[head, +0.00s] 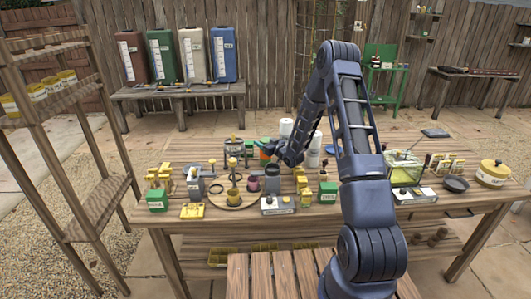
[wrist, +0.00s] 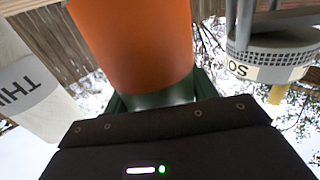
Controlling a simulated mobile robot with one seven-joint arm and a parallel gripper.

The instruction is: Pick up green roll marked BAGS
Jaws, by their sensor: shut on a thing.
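My gripper (head: 275,151) is low over the back middle of the wooden table (head: 225,165). In the wrist view it is shut on an orange cylinder (wrist: 135,40) with a green end (wrist: 165,95). The green end sits at the jaws and the orange part reaches away from them. In the head view orange and green show beside my gripper, partly covered by it. I cannot read BAGS on anything, so I cannot tell whether this is the roll.
White cylinders (head: 314,150) stand right of my gripper. A white labelled thing (wrist: 35,90) and a grey perforated one (wrist: 270,55) flank the held thing. Yellow and green boxes (head: 157,199) crowd the front. A glass tank (head: 404,168) stands to the right.

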